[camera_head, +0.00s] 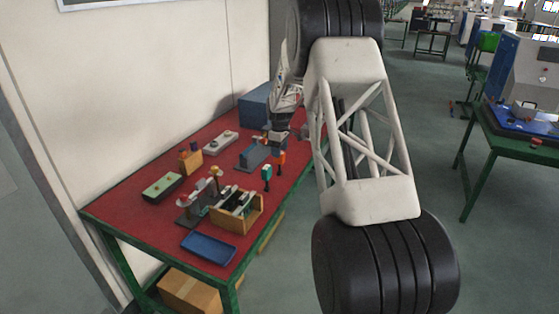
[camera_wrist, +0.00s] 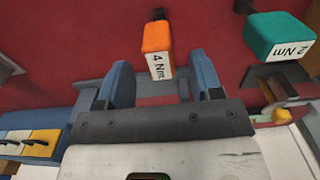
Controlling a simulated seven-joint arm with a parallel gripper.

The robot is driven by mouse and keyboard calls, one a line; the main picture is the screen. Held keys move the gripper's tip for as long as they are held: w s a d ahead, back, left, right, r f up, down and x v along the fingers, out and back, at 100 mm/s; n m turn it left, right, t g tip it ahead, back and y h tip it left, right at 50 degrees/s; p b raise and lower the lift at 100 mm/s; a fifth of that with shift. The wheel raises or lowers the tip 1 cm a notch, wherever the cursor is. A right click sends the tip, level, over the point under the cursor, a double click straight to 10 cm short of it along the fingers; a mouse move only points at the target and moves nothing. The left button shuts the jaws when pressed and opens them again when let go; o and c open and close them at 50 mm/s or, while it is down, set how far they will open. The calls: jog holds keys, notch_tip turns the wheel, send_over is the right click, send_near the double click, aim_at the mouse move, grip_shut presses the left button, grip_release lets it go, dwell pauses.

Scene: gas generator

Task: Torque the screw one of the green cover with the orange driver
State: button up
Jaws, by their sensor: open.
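The orange driver (camera_wrist: 156,37), labelled 4 Nm, stands just ahead of my gripper (camera_wrist: 160,70) in the wrist view. My fingers are open, one on each side of its near end, and no contact shows. In the head view the orange driver (camera_head: 281,157) is close to my gripper (camera_head: 277,138) at the table's right side.
A teal driver (camera_wrist: 279,36), labelled 2 Nm, stands right of the orange one. The red table (camera_head: 140,205) also holds a wooden box (camera_head: 238,222), a blue tray (camera_head: 208,248), a white plate (camera_head: 220,141) and a large blue box (camera_head: 253,105). A wall borders its left side.

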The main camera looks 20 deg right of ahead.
jog(key=shift+f, duration=1)
jog(key=shift+c, duration=0.4)
jog(key=c, duration=1)
jog(key=shift+r, duration=0.1)
jog(key=shift+r, duration=0.7)
jog(key=shift+s+a+r, duration=0.1)
jog(key=shift+s+r, duration=0.1)
jog(key=shift+r, duration=0.35)
jog(key=shift+s+r, duration=0.2)
jog(key=shift+r, duration=0.3)
jog(key=s+a, duration=0.1)
jog(key=s, duration=0.4)
jog(key=s+a+r, duration=0.1)
jog(key=s, duration=0.4)
jog(key=s+a, duration=0.1)
jog(key=s, duration=0.3)
jog(key=shift+s+r, duration=0.15)
jog(key=shift+s, duration=0.25)
